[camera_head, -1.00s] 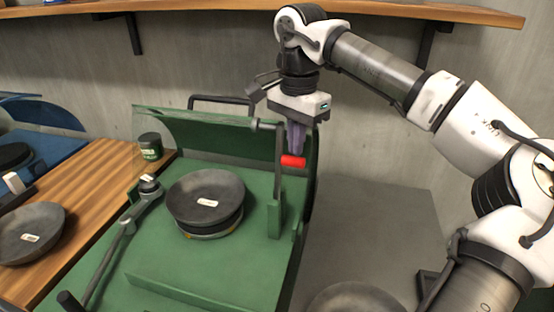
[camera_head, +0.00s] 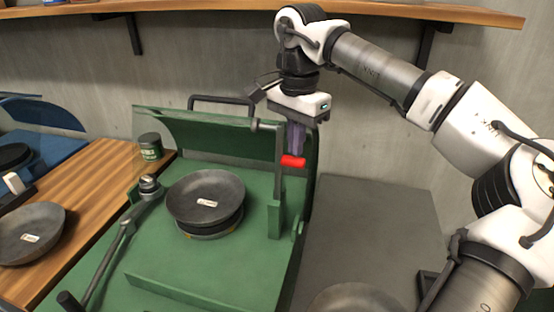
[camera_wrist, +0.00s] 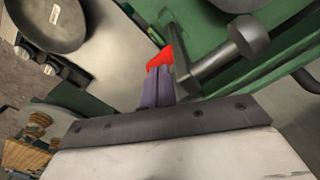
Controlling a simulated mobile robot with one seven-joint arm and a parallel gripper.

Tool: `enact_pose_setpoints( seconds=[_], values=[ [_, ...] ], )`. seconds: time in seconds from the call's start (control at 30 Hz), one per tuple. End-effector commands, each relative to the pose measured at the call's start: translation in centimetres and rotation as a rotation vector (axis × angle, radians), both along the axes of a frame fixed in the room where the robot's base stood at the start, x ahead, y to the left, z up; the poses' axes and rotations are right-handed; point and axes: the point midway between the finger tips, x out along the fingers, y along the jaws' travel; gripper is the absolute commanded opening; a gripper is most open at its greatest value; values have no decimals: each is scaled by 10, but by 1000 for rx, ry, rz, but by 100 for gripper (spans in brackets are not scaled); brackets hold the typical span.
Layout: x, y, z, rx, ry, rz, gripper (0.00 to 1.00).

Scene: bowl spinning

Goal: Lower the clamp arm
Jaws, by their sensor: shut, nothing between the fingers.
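The clamp arm (camera_head: 278,180) stands upright on a green bracket at the right side of the green machine (camera_head: 200,270). Its top bends left to a grey pad, and a red grip (camera_head: 292,161) sticks out to the right. In the wrist view the red grip (camera_wrist: 162,58) is just beyond my fingertips, and the pad (camera_wrist: 245,38) is to the right. My gripper (camera_head: 296,150) points down with its purple fingers shut and empty. The fingertips are right above the red grip; I cannot tell whether they touch. A dark bowl (camera_head: 205,188) sits on the machine's round support.
A jointed bar (camera_head: 120,240) with a knob runs along the machine's left side. A green jar (camera_head: 150,147) and another bowl (camera_head: 30,235) stand on the wooden counter. A grey surface (camera_head: 375,215) lies to the right. A wooden shelf (camera_head: 410,10) is overhead.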

Motion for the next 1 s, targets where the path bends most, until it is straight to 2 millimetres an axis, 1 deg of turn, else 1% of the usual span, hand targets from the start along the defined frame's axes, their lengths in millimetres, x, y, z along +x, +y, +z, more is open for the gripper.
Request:
enact_pose_setpoints(
  seconds=[0.53, 1.0],
  values=[
    [1, 3, 1, 0, 0, 1, 0],
    [7, 34, 3, 1, 1, 2, 0]
  ],
)
